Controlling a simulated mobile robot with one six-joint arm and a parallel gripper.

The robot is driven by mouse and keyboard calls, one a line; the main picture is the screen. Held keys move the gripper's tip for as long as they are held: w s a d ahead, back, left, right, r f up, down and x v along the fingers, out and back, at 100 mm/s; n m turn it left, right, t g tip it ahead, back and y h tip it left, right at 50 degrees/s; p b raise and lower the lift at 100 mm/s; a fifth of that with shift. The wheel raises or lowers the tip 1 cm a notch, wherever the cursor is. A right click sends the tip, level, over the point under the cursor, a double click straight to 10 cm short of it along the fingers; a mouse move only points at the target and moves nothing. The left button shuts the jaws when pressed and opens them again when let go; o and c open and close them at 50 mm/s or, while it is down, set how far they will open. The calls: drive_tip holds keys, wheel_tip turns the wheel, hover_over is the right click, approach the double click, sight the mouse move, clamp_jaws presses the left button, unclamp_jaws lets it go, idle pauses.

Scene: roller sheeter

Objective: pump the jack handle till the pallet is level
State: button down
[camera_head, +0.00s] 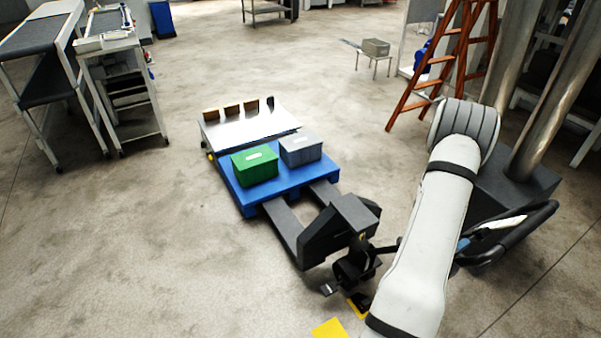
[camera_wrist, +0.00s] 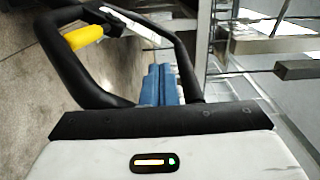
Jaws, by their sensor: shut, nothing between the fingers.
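The blue pallet (camera_head: 293,181) rests on the dark forks of the pallet jack (camera_head: 340,225) in the head view. It carries a green crate (camera_head: 254,166) and a grey crate (camera_head: 300,149); I cannot tell whether it is level. The jack's black looped handle (camera_head: 537,218) leans out to the right, partly hidden by my arm. In the wrist view the handle loop (camera_wrist: 75,72) surrounds a yellow lever (camera_wrist: 83,36). My gripper (camera_wrist: 159,68) has blue fingers, shut and empty, appearing within the loop's outline; contact with the handle is unclear.
A shiny plate (camera_head: 250,125) with several small blocks adjoins the pallet's far side. A wooden ladder (camera_head: 447,70) stands behind my arm, and a cart (camera_head: 122,90) stands at left. Yellow floor marking (camera_head: 329,328) lies near the jack. Floor left of the pallet is clear.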

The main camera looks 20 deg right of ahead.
drive_tip(key=w+a+r, duration=0.2)
drive_tip(key=w+r, duration=0.2)
drive_tip(key=w, duration=1.1)
drive_tip(key=w+a+r+p, duration=0.1)
drive_tip(key=w+a+r, duration=0.2)
drive_tip(key=w, duration=1.2)
drive_tip(key=w+a+r, duration=0.3)
drive_tip(key=w+r, duration=0.2)
drive_tip(key=w, duration=1)
drive_tip(key=shift+a+p, duration=0.25)
drive_tip(key=shift+p, duration=0.1)
drive_tip(key=shift+w, duration=0.1)
drive_tip(key=s, duration=0.2)
drive_tip(key=s+d, duration=0.1)
drive_tip(key=s, duration=0.2)
drive_tip(key=shift+s, duration=0.35)
